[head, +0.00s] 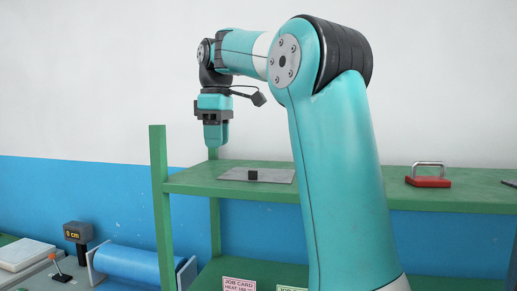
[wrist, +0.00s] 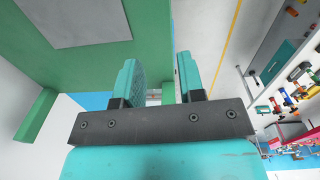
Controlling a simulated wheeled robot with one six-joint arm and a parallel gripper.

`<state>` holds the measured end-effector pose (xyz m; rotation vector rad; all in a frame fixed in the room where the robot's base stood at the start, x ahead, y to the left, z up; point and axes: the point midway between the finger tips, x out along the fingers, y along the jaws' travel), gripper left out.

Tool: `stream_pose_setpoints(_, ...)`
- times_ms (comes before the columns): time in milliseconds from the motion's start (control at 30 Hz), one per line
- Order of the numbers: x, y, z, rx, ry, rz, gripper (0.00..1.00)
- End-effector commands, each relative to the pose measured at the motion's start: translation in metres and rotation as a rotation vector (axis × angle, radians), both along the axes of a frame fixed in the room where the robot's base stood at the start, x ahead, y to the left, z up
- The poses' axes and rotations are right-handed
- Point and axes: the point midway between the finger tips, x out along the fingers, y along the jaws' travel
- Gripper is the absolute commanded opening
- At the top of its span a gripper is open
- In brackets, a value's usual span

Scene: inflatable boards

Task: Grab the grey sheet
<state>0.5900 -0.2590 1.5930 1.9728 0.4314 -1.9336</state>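The grey sheet (head: 280,177) lies flat on the top of a green shelf (head: 205,184) in the head view. A small black block (head: 253,175) sits on the sheet. In the wrist view, part of the sheet (wrist: 75,22) shows at the upper left on the green surface; the block is not seen there. My gripper (head: 215,143) hangs pointing down above the shelf's left end, up and to the left of the sheet in the picture. In the wrist view my gripper's (wrist: 158,68) two teal fingers stand apart with nothing between them.
A green post (head: 161,208) rises above the shelf at its left corner. A red block with a metal handle (head: 428,181) stands further right on the shelf. Below left are a blue roll (head: 138,266) and a dark gauge reading 0 cm (head: 77,232). Job cards (head: 240,284) show below.

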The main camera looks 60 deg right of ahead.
Motion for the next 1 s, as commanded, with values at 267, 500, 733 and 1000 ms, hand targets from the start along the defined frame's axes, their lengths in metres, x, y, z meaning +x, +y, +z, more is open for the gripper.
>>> stream_pose_setpoints(267, -0.027, -0.071, 0.09, 0.02, 0.024, -0.069, 0.36)
stream_pose_setpoints(500, -0.032, -0.074, 0.07, 0.027, 0.029, -0.07, 0.36)
stream_pose_setpoints(733, -0.032, -0.074, 0.029, 0.026, 0.03, -0.07, 0.36)
stream_pose_setpoints(1000, -0.031, -0.075, -0.025, 0.023, 0.025, -0.069, 0.36)
